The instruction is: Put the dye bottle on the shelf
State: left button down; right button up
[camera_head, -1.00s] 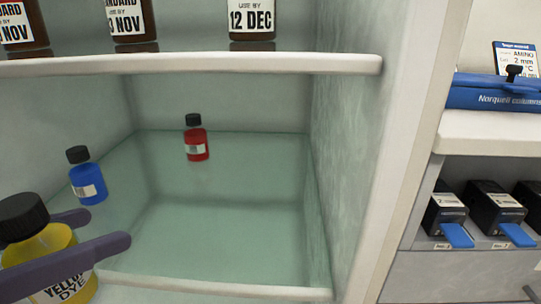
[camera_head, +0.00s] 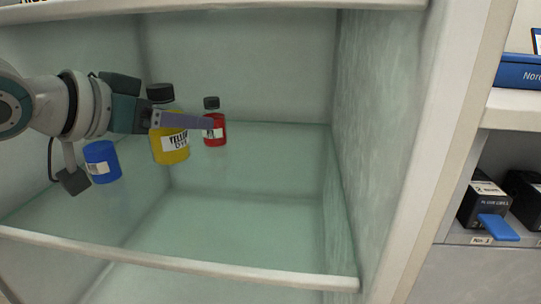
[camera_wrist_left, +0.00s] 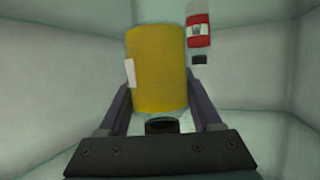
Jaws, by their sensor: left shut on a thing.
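The yellow dye bottle (camera_head: 171,145) has a black cap and a white label reading "YELLOW DYE". My left gripper (camera_head: 185,121) is shut on it near its upper part, inside the shelf compartment. In the left wrist view the yellow bottle (camera_wrist_left: 158,72) sits between the two fingers (camera_wrist_left: 160,100). The shelf (camera_head: 240,212) is pale green with a white front edge. The bottle looks upright; I cannot tell whether its base touches the shelf. My right gripper is not in view.
A red bottle (camera_head: 214,128) stands just right of and behind the yellow one. The compartment's right side wall (camera_head: 375,130) is close to clear shelf room. Black boxes (camera_head: 484,200) sit outside, right.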

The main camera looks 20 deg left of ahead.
pick_arm(q)
jog(key=f, duration=0.1)
jog(key=f+b, duration=0.1)
jog(key=f, duration=0.1)
jog(key=shift+w+b, duration=0.3)
jog(key=shift+w, duration=0.05)
jog(key=f+b, duration=0.1)
jog(key=f, duration=0.1)
jog(key=f+b, duration=0.1)
jog(key=f, duration=0.1)
jog(key=shift+w+a+f+b, duration=0.1)
jog(key=shift+w+b, duration=0.1)
jog(key=shift+b, duration=0.2)
jog(key=shift+c, duration=0.4)
grip_release()
